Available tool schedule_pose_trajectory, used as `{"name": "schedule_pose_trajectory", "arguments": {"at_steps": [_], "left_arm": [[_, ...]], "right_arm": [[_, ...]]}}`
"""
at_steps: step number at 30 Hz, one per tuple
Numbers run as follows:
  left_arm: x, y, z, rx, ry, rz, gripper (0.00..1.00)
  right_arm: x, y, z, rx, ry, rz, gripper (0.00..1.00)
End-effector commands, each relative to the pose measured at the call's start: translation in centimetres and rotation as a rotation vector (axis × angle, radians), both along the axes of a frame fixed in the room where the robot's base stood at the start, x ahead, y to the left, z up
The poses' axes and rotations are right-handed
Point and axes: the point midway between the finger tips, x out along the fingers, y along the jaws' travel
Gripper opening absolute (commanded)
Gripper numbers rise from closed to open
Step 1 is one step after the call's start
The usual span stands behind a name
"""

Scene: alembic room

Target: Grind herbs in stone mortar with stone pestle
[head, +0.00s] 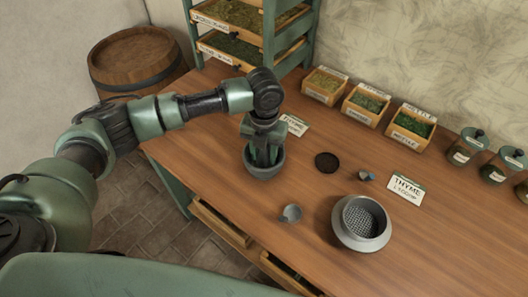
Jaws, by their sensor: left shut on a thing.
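The stone mortar (263,173) is a small dark grey bowl standing on the wooden table, near its left edge. My left gripper (263,152) points down into the mortar's mouth, with its green fingers partly below the rim. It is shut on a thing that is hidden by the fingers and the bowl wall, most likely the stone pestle. Any herbs inside the mortar are hidden as well. My right gripper is not in view.
A grey round sieve (361,222) stands right of the mortar, with a small grey cup (291,213), a black disc (327,162) and a thyme card (405,189) nearby. Herb boxes (410,126) and jars (467,146) line the wall. A tray rack (288,47) stands behind.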

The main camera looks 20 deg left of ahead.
Motion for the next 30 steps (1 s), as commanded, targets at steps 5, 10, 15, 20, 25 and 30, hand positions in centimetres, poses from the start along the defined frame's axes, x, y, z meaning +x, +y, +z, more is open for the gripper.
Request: {"name": "schedule_pose_trajectory", "arguments": {"at_steps": [5,10,15,20,25,30], "left_arm": [[0.02,-0.03,0.05,-0.001,-0.001,0.0,0.0],[0.02,-0.03,-0.08,0.0,-0.001,0.0,0.0],[0.03,-0.03,-0.32,0.0,-0.001,0.0,0.0],[0.04,-0.03,-0.52,0.0,-0.001,0.0,0.0],[0.03,-0.03,-0.52,0.0,-0.001,0.0,0.0],[0.02,-0.04,-0.53,-0.001,-0.001,0.0,0.62]], "right_arm": [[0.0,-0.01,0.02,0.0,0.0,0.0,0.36],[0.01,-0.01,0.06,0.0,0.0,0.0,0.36],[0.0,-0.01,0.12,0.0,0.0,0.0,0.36],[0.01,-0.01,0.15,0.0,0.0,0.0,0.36],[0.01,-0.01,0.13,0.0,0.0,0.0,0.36],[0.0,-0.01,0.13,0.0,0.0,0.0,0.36]]}}
